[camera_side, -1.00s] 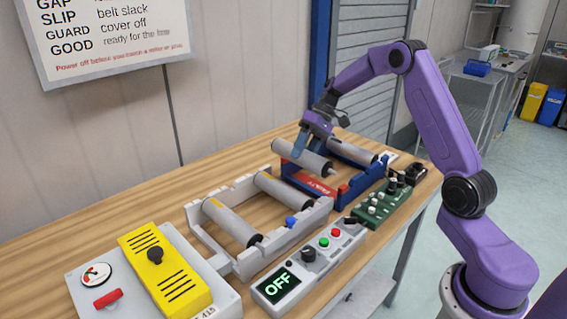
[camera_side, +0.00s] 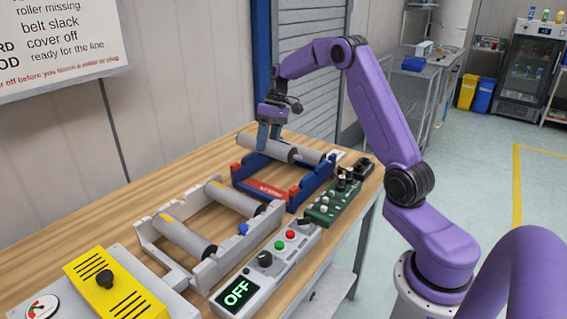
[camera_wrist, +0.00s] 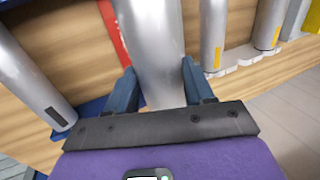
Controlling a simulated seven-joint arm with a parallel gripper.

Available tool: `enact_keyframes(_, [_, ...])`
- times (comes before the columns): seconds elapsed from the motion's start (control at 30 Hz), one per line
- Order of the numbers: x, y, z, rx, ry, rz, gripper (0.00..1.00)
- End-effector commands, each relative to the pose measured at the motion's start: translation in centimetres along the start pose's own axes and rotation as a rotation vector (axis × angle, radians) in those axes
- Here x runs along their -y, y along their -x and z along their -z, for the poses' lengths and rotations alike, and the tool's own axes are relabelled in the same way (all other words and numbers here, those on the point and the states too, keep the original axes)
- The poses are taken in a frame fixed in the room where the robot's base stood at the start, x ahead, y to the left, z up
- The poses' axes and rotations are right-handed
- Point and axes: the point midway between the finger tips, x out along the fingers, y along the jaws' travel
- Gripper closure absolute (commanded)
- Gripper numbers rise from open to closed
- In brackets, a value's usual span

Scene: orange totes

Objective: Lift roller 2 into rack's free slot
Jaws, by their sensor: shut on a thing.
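My gripper (camera_side: 268,146) is shut on a grey roller (camera_side: 247,145) and holds it above the blue rack (camera_side: 245,191). In the wrist view, the held roller (camera_wrist: 150,40) runs between the two fingers. Another grey roller (camera_side: 308,156) lies in the blue rack behind it; it also shows at the left of the wrist view (camera_wrist: 28,75). A white rack (camera_side: 207,272) in front holds two grey rollers, one nearer (camera_side: 183,238) and one farther (camera_side: 233,199), with open room between them. I cannot read any roller numbers.
A control box (camera_side: 265,270) reading OFF and a green circuit board (camera_side: 325,208) lie along the table's right edge. A yellow-covered unit (camera_side: 115,285) is at the front left. Bare wood (camera_side: 110,228) lies left of the racks.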

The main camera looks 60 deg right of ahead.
Motion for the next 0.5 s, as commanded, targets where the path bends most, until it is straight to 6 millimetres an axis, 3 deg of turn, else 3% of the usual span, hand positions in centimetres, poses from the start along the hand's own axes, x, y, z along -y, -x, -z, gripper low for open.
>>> enact_keyframes(0.27, [-0.8, 0.1, 0.1, -0.001, -0.002, 0.001, 0.96])
enact_keyframes(0.5, [-6.6, 0.5, 0.3, -0.003, -0.005, 0.001, 0.96])
